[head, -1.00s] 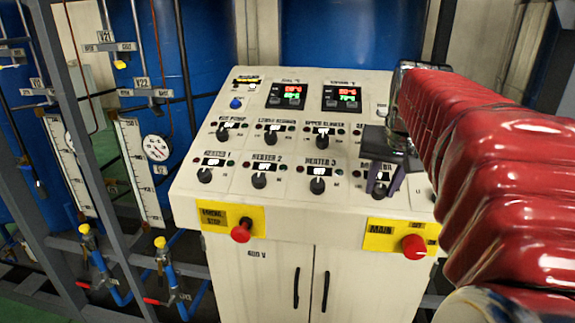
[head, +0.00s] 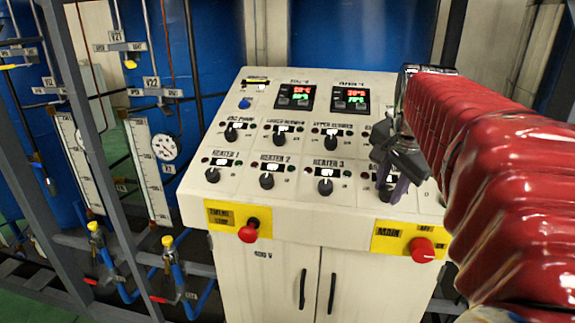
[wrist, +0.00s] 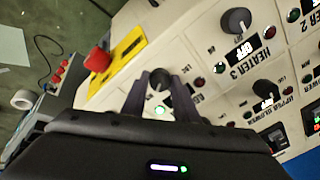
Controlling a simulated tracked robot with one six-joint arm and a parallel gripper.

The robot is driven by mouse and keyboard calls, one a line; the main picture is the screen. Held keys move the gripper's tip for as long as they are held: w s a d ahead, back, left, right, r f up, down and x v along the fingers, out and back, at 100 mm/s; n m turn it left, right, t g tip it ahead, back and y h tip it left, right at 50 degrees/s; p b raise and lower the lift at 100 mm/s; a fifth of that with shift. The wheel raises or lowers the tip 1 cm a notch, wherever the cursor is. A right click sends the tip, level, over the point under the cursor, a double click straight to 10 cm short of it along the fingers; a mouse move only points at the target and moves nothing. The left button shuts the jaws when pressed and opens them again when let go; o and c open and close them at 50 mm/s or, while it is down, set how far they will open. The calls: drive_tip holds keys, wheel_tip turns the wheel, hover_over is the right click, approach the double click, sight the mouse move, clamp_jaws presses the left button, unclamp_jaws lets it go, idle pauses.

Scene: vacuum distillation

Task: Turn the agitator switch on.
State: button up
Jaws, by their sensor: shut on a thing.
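The agitator switch is a dark rotary knob (wrist: 158,80) at the right end of the lower switch row, right of the heater 3 knob (head: 325,186). My gripper (wrist: 159,82) is shut on this knob, one purple-grey finger on each side. In the head view my gripper (head: 392,190) comes down on it from the upper right and hides most of the knob and its label. A green lamp glows beside the fingers in the wrist view. I cannot read the switch's small display behind the fingers.
The sloped cream panel (head: 222,150) carries several other knobs close by. A red main switch (head: 423,249) on a yellow plate sits just below my gripper, and a red emergency stop (head: 248,231) is at lower left. Pipes and blue tanks stand at the left.

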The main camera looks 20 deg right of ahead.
idle(0.4)
drive_tip(key=o, duration=1.1)
drive_tip(key=shift+c, duration=0.2)
drive_tip(key=shift+r, duration=0.15)
drive_tip(key=v, duration=1.3)
drive_tip(key=shift+s+r, duration=0.2)
